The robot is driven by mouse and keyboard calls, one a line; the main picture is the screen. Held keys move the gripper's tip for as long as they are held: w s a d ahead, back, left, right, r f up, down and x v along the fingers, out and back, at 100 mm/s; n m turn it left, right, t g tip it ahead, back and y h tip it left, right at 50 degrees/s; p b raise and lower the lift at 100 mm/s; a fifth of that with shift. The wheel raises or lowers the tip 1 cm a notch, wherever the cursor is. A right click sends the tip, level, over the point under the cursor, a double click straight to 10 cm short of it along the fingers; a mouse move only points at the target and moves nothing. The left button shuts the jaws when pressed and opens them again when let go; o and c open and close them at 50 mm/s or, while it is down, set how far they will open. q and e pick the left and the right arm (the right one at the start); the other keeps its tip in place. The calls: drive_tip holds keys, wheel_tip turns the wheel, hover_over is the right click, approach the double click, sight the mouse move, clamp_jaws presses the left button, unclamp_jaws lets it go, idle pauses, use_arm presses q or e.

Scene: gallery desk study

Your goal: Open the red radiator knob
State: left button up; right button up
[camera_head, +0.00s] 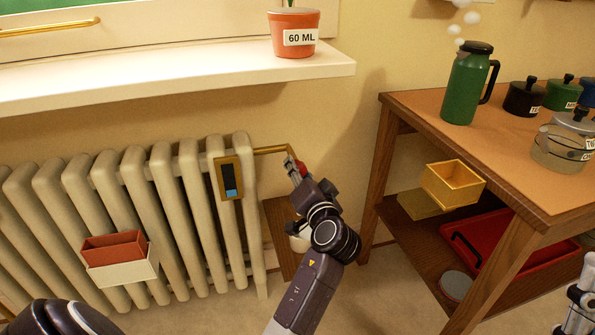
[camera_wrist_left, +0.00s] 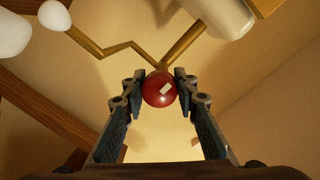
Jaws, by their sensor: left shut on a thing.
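The red radiator knob (camera_wrist_left: 153,98) is a round ball with a small white mark, at the end of a brass pipe (camera_wrist_left: 120,48). In the head view the knob (camera_head: 302,167) shows as a bit of red at the right end of the radiator (camera_head: 163,190), mostly hidden by my left gripper (camera_head: 297,172). In the left wrist view the fingers of my left gripper (camera_wrist_left: 160,82) close on the knob from both sides. Part of my right gripper (camera_head: 580,300) shows at the lower right edge; its fingers are not clear.
A gauge with a blue bar (camera_head: 229,178) hangs on the radiator. A windowsill (camera_head: 180,75) with a potted plant (camera_head: 294,38) is above. A wooden table (camera_head: 420,103) with a green jug (camera_head: 466,85) stands to the right. A small wooden stand is behind my left arm.

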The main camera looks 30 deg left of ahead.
sight(298, 162)
use_arm(q)
drive_tip(key=shift+f, duration=0.25)
drive_tip(key=o, duration=1.2)
drive_tip(key=shift+r, duration=0.1)
drive_tip(key=shift+c, duration=0.2)
wheel_tip(298, 162, up, 10)
drive_tip(key=shift+r, duration=0.1)
